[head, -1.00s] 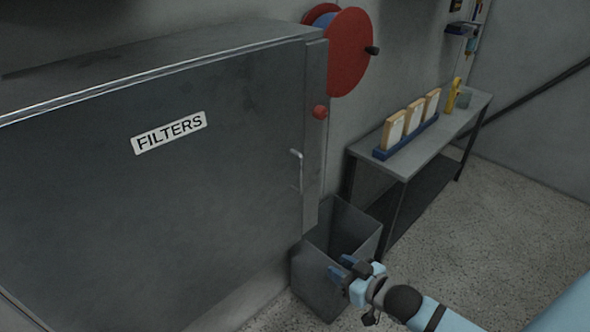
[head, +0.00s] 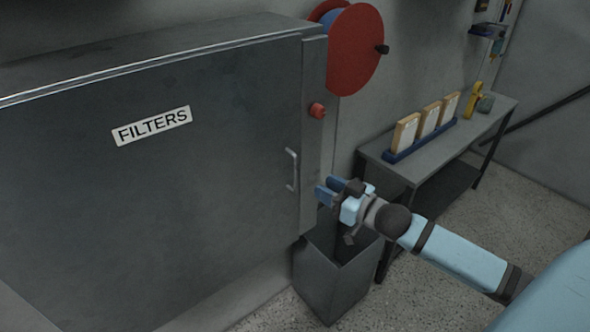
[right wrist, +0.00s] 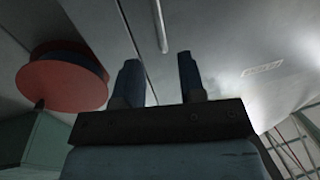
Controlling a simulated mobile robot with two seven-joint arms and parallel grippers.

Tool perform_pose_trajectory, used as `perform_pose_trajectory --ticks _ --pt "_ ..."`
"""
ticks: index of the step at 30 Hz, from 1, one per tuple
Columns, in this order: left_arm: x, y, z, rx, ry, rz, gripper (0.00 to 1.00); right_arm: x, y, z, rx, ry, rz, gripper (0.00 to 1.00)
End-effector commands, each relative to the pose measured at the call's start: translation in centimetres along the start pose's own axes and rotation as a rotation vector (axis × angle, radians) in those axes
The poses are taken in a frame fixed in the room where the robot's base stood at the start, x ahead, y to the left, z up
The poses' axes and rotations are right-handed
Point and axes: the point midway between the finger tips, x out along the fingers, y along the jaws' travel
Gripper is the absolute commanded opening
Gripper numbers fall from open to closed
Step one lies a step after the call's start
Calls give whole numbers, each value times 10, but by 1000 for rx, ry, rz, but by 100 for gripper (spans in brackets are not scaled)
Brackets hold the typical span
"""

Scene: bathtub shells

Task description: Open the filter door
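The filter door (head: 200,190) is a large dark grey panel with a white FILTERS label (head: 152,125); it looks shut. Its pale vertical bar handle (head: 291,169) is near the right edge. My right gripper (head: 328,189) is just right of the handle, apart from it, with blue fingers pointing toward the door. In the right wrist view its two fingers (right wrist: 160,82) stand apart with nothing between them, and the handle (right wrist: 160,25) shows beyond them, between their tips. The label also shows there (right wrist: 262,69). My left gripper is not in view.
A red knob (head: 317,110) sits on the frame right of the door, with a red reel (head: 355,55) above. A grey open bin (head: 335,275) stands below my right gripper. A bench (head: 480,125) with framed filters (head: 428,120) stands to the right.

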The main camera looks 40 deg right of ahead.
Motion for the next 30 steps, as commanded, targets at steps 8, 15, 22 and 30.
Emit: perform_pose_trajectory --ticks 8,15,22,30 --pt "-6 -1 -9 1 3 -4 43 51 0 -3 -1 2 0 37" --pt "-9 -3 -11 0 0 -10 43 86 0 -2 -1 0 1 37" --pt "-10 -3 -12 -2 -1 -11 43 100 0 0 -1 -1 0 37" --pt "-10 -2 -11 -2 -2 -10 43 100 0 1 -1 -2 0 37"
